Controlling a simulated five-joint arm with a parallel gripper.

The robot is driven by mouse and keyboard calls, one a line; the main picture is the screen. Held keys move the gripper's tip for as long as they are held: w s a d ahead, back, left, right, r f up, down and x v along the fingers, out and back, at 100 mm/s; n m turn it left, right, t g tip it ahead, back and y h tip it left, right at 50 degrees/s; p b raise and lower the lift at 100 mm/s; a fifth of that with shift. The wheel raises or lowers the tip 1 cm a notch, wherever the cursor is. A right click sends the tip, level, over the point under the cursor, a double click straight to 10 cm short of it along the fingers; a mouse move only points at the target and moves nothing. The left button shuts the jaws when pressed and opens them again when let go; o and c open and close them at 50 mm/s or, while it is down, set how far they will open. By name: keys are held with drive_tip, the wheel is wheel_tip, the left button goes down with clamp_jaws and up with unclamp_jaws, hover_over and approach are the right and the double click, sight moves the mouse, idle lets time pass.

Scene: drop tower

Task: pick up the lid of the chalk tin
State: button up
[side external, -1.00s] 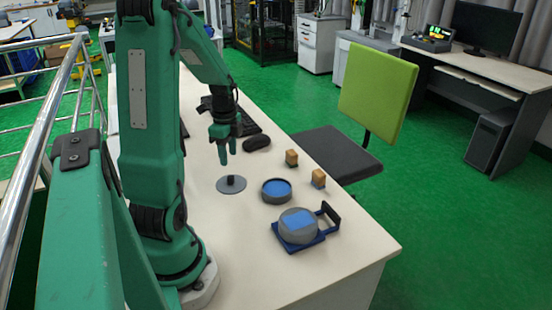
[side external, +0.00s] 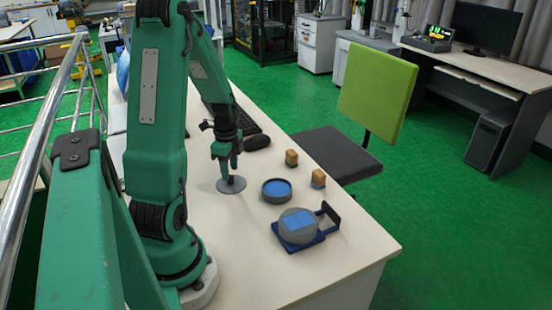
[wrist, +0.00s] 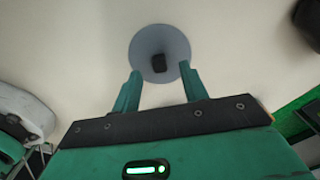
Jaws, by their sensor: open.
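The lid (side external: 231,187) is a flat grey disc with a dark upright knob at its centre, lying on the pale table. In the wrist view the lid (wrist: 145,43) and its knob (wrist: 159,63) show at the top centre. My gripper (side external: 229,170) is open and low over the lid, pointing down. In the wrist view its fingertips (wrist: 159,70) are on either side of the knob, with gaps on both sides. I cannot tell whether the fingers touch the lid. An open round grey tin (side external: 277,199), blue inside, stands right of the lid.
A grey round object with a blue top (side external: 297,225) sits on a dark blue tray with a handle (side external: 322,236) nearer the front. The front table is clear.

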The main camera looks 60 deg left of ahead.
drive_tip(key=shift+f, duration=1.1)
clamp_jaws()
drive_tip(key=shift+r, duration=0.1)
drive_tip(key=shift+r, duration=0.75)
drive_tip(key=r, duration=0.3)
drive_tip(key=shift+w+d, duration=0.15)
drive_tip(key=shift+d, duration=0.15)
drive_tip(key=w+d+r, duration=0.4)
drive_tip(key=d+r, duration=0.2)
drive_tip(key=d, duration=0.4)
drive_tip(key=shift+d+r, duration=0.15)
drive_tip(key=shift+r, duration=0.05)
